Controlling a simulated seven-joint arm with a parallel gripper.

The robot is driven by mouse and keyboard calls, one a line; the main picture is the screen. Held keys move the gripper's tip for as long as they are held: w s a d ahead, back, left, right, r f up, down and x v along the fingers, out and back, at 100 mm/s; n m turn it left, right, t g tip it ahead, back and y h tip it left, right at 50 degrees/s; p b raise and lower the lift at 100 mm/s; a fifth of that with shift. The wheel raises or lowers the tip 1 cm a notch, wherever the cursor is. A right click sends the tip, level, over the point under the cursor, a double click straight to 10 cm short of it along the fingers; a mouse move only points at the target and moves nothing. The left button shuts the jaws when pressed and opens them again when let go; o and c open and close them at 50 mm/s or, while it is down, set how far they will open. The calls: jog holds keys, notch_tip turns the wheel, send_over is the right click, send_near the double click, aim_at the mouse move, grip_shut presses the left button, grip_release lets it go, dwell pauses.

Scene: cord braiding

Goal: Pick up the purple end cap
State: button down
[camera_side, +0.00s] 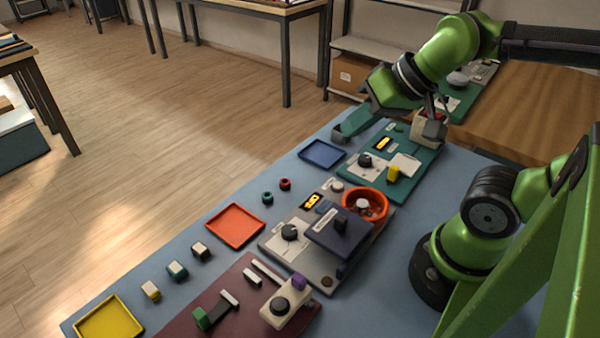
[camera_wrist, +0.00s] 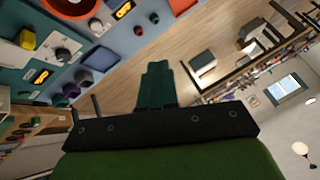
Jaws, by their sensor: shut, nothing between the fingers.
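The purple end cap (camera_side: 299,282) is small and sits at the far corner of a cream block (camera_side: 283,308) with a dark round knob, on the maroon board at the front. My gripper (camera_side: 345,130) is at the far end of the blue table, well away from the cap. Its teal fingers are together with nothing between them; they also show in the wrist view (camera_wrist: 157,66). A small purple thing (camera_wrist: 71,90) shows at the left of the wrist view, but I cannot tell whether it is the same cap.
A grey board with a navy raised plate (camera_side: 340,230) and an orange bowl (camera_side: 365,204) stand between my gripper and the cap. Blue (camera_side: 322,153), red-orange (camera_side: 236,223) and yellow (camera_side: 109,318) trays line the left edge. Several small blocks lie between the trays.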

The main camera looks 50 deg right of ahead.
jog(key=c, duration=1.3)
grip_release()
jog(key=shift+o, duration=0.2)
jog(key=w+d+f+m+g, duration=0.45)
jog(key=f+m+g, duration=0.35)
jog(key=m, duration=0.5)
jog(key=m+g, duration=0.4)
jog(key=m, duration=1.9)
send_near(362, 203)
jog(key=shift+t+h, duration=0.3)
jog(key=x, duration=0.8)
jog(key=shift+s+a+f, duration=0.1)
jog(key=shift+s+a, duration=0.1)
jog(key=shift+s, duration=0.15)
